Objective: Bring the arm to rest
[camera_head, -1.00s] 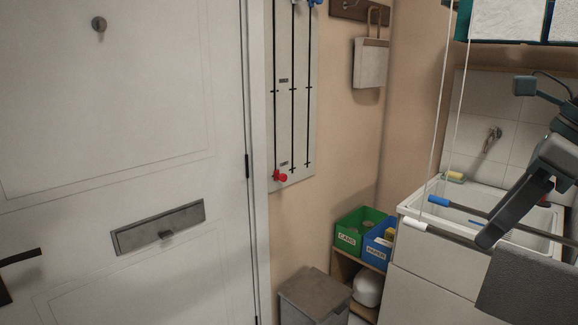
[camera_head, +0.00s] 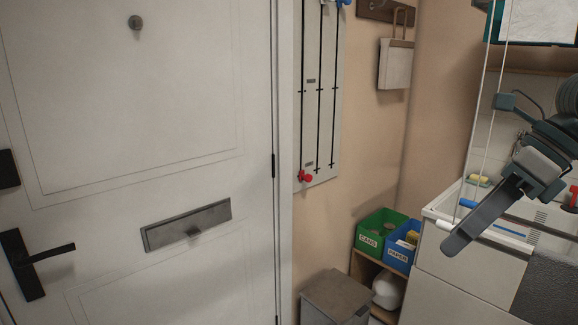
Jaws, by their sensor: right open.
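My right gripper (camera_head: 482,215) comes in from the right edge, in front of the white sink unit. One long dark finger points down and to the left; the other finger is hard to make out. The gripper is open and I see nothing held in it. My left gripper is not in view.
A white door (camera_head: 130,90) with a black handle (camera_head: 35,262) fills the left. A green CANS box (camera_head: 371,240) and a blue PAPER box (camera_head: 398,258) sit on a low shelf. A grey bin (camera_head: 335,296) stands beside it. The sink unit (camera_head: 465,275) and hanging cords are near my right arm.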

